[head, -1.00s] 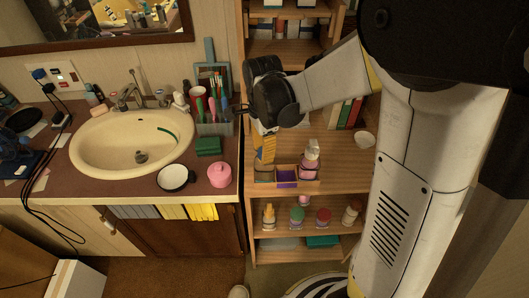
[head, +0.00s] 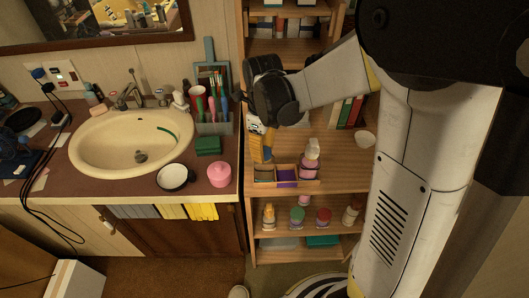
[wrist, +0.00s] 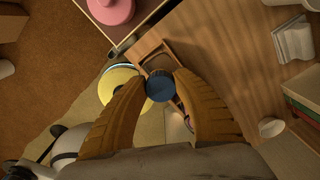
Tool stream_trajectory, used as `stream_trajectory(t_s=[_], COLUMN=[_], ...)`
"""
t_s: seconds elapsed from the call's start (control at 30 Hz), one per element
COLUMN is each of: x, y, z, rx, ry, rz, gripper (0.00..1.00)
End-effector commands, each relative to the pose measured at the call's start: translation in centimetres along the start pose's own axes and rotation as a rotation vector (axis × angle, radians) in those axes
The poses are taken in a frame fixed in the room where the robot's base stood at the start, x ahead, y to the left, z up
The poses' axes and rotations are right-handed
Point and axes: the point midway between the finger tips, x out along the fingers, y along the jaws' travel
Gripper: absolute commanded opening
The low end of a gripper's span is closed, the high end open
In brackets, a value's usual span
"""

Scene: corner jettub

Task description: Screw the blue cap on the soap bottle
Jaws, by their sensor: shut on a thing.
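My gripper (wrist: 159,88) has its yellow fingers closed on the sides of a round blue cap (wrist: 158,83) in the wrist view. In the head view, my gripper (head: 265,154) is above the left part of a small wooden divided tray (head: 287,183) on the shelf; the cap is not clear there. A pink bottle with a pale top (head: 311,157) stands in the right part of this tray. I cannot tell for sure whether it is the soap bottle. In the wrist view, the fingers and cap hide much of the tray (wrist: 157,50).
Several small bottles with coloured caps (head: 323,217) stand on the lower shelf. A white bowl (head: 364,139) and upright books (head: 350,113) are to the right of my gripper. A pink jar (head: 219,174) stands on the sink counter, left. Bare shelf wood lies right of the tray.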

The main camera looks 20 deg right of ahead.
Motion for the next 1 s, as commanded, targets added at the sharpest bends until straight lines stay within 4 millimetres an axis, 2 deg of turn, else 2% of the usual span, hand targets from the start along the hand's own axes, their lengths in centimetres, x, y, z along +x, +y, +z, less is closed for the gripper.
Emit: stream_trajectory(t_s=[0.3, 0.33, 0.4, 0.77, 0.87, 1.0], x=[0.0, 0.0, 0.0, -0.3, -1.5, -4.4], y=[0.0, 0.0, 0.0, 0.0, 0.0, 0.0], z=[0.0, 0.0, 0.0, 0.0, 0.0, 0.0], rx=[0.036, 0.035, 0.035, 0.033, 0.033, 0.033], ry=[0.000, 0.000, 0.000, 0.000, 0.000, 0.000], rz=[0.000, 0.000, 0.000, 0.000, 0.000, 0.000], gripper=[0.20, 0.36, 0.57, 0.57, 0.57, 0.57])
